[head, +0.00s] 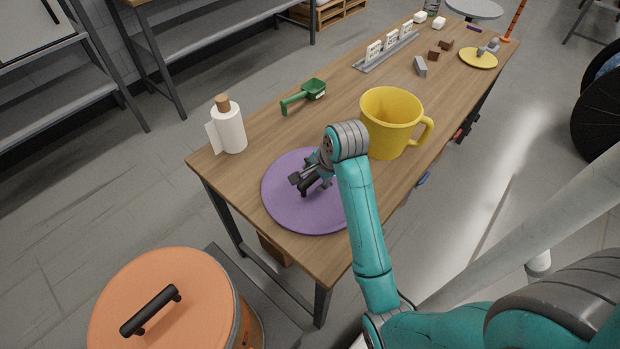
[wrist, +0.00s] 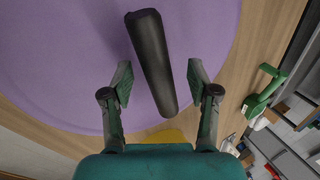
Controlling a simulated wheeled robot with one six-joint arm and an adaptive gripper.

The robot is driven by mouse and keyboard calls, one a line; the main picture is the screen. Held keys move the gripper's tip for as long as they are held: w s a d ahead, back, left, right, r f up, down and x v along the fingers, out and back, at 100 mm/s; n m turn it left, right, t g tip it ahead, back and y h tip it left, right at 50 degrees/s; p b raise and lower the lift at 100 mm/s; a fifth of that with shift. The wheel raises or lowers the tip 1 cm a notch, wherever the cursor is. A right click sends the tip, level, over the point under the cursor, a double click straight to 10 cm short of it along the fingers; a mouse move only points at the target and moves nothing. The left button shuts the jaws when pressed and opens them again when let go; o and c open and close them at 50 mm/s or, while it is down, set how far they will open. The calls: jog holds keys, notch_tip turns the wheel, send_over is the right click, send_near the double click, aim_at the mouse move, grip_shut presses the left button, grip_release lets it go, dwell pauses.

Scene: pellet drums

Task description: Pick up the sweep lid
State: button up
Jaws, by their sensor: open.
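A flat round purple lid (head: 285,209) with a black bar handle (head: 309,186) lies on the wooden table near its front end. In the wrist view the purple lid (wrist: 60,60) fills much of the upper picture, and its black handle (wrist: 155,65) runs slightly tilted between the fingers. My gripper (wrist: 160,80) is open, with one finger on each side of the handle and a visible gap to both. In the head view my gripper (head: 305,179) is over the lid, and my arm hides the lid's right part. Height above the handle is hard to tell.
A yellow mug-shaped jug (head: 388,125) stands close behind my arm. An orange-lidded drum (head: 165,300) is beside the table's front end. A smaller yellow lid (head: 478,60) lies far back.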

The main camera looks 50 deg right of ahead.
jog(key=shift+w+f, duration=0.1)
jog(key=shift+f, duration=0.15)
grip_shut()
jog(key=shift+r, duration=0.1)
dwell(0.4)
